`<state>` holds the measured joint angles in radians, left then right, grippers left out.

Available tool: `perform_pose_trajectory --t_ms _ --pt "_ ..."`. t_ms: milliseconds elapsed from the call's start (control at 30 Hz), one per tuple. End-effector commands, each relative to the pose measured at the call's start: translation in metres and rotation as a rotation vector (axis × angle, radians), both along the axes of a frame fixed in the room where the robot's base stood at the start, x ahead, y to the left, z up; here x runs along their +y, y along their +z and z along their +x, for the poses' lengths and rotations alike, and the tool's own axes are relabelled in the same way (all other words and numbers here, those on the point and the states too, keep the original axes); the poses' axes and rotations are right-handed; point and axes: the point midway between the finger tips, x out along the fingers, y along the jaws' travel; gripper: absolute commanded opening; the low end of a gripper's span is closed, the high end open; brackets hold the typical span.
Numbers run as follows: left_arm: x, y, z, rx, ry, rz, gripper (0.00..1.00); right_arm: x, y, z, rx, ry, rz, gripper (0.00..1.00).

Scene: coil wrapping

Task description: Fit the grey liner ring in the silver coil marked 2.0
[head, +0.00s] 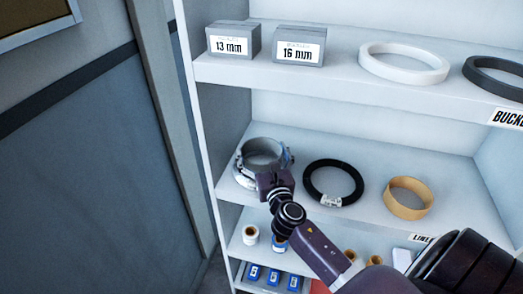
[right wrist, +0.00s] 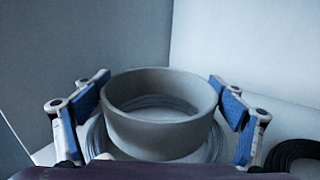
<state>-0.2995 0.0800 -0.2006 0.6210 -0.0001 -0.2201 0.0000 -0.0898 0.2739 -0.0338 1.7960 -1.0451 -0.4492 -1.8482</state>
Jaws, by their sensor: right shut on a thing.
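The grey liner ring (right wrist: 160,125) is upright between the blue finger pads of my right gripper (right wrist: 165,105); it also shows on the left of the middle shelf in the head view (head: 263,147). My right gripper (head: 264,160) is shut on the ring, one finger on each side. Wound silver strands of a coil (right wrist: 97,137) show around the ring's foot and through its opening. I cannot tell how deep the ring sits in the coil. The coil's mark is not readable. My left gripper is not in view.
On the middle shelf (head: 335,223), a black coil (head: 313,181) with a pale tag and a tan ring (head: 405,200) stand to the right. The shelf above holds two boxes (head: 232,42), a white ring (head: 403,65) and a dark ring (head: 480,76). The cabinet's side panel (head: 200,110) is close left.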

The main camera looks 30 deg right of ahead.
Motion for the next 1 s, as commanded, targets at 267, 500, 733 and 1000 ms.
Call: perform_pose_trajectory --t_ms 267,500,733,1000 --pt "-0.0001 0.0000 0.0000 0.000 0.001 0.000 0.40 0.0001 0.0002 0.0000 0.000 0.000 0.000 0.65" --pt "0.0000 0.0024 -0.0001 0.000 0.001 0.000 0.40 0.0001 0.0004 0.0000 -0.001 0.000 -0.001 0.65" --pt "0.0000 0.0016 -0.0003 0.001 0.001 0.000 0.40 0.0001 -0.0003 -0.0001 0.000 0.000 -0.001 0.65" --pt "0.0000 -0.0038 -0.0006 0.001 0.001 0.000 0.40 0.0002 -0.0065 0.0000 0.000 0.000 0.000 0.65"
